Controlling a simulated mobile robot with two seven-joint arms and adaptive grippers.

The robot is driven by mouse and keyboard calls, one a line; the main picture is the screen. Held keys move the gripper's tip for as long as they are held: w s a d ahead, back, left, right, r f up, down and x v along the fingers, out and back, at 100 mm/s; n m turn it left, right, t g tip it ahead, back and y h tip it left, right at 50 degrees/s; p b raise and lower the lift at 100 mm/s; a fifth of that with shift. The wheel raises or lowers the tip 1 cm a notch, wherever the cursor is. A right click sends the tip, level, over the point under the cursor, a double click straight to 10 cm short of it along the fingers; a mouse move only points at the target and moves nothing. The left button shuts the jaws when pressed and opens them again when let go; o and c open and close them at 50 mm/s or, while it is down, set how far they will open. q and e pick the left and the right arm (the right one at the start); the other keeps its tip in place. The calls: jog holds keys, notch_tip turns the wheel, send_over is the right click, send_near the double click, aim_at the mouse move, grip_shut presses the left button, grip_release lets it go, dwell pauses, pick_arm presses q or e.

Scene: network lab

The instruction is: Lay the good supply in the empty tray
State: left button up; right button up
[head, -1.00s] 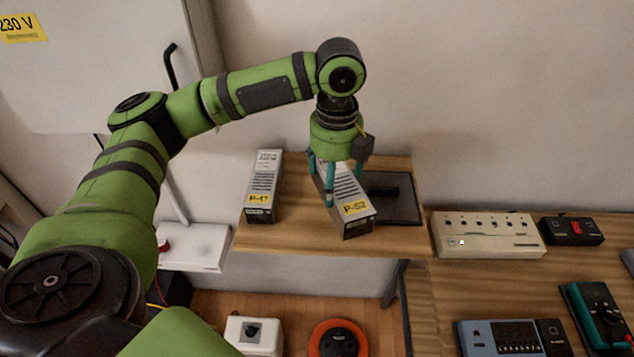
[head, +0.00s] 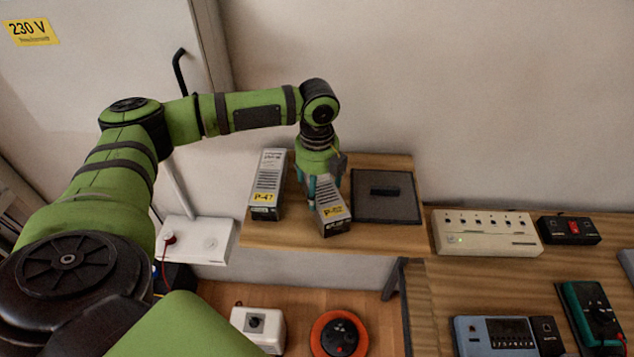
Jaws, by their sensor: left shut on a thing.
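My left gripper (head: 317,198) points down over the wooden shelf and is shut on a grey power supply (head: 334,218) with a yellow label. The gripper hides the far part of this supply; I cannot tell if it touches the shelf. A second supply (head: 266,184), labelled P-47, lies to the left, apart from the held one. A flat dark grey tray (head: 405,213) lies just right of the held supply. It carries no supply; a short black bar (head: 385,190) shows in its middle. My right gripper is not in view.
The wooden shelf (head: 290,236) has bare strips at its front. A beige unit with several knobs (head: 487,234), a small black box with a red switch (head: 570,230) and meters (head: 495,335) stand on the lower bench at right. A white box (head: 196,240) is at left.

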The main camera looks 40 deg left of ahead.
pick_arm(q)
jog(key=shift+r, duration=0.1)
jog(key=o, duration=1.4)
jog(key=shift+f, duration=0.2)
jog(key=shift+o, duration=0.9)
jog(key=shift+s, duration=0.1)
jog(key=shift+r, duration=0.1)
